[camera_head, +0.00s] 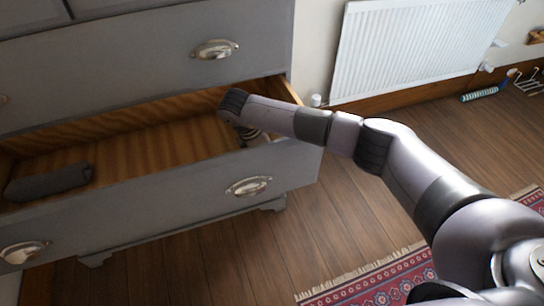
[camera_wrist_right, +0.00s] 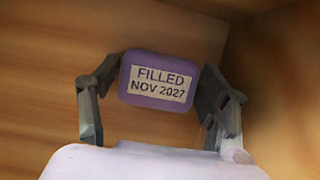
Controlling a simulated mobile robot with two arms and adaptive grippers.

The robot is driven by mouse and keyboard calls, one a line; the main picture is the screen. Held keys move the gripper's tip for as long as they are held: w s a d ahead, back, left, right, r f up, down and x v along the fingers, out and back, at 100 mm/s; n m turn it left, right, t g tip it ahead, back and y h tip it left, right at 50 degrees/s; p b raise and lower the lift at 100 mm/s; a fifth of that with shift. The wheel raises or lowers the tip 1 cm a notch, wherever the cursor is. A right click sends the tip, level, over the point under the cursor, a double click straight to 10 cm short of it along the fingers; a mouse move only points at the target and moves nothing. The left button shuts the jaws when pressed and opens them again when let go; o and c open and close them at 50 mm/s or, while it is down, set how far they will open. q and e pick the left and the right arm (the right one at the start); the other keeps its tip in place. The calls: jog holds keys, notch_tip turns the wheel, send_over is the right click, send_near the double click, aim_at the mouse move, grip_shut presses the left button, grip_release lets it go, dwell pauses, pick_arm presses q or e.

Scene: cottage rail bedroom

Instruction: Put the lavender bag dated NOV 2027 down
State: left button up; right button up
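The lavender bag (camera_wrist_right: 160,80) is a small purple pouch with a pale label reading "FILLED NOV 2027", seen in the right wrist view. My right gripper (camera_wrist_right: 161,72) has a finger at each side of it, the tips against its edges. Wood surfaces lie behind the bag; I cannot tell whether it touches them. In the head view my right arm reaches into the open drawer (camera_head: 150,187) at its right end. The gripper there is mostly hidden by the arm and the drawer front, and the bag is not visible. My left gripper is not in view.
A dark grey folded cloth (camera_head: 50,182) lies at the drawer's left end. The drawer's middle is bare wood. A closed drawer with a metal handle (camera_head: 214,49) is above. A white radiator (camera_head: 410,45) is on the wall, and a red rug (camera_head: 385,285) lies on the floor.

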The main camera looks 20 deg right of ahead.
jog(key=shift+r, duration=0.1)
jog(key=shift+a+r, duration=0.15)
jog(key=shift+r, duration=0.2)
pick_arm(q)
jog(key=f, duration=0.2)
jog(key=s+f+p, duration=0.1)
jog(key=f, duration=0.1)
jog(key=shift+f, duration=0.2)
pick_arm(e)
jog(key=v, duration=1.1)
jog(key=shift+a+r, duration=0.1)
jog(key=shift+r, duration=0.1)
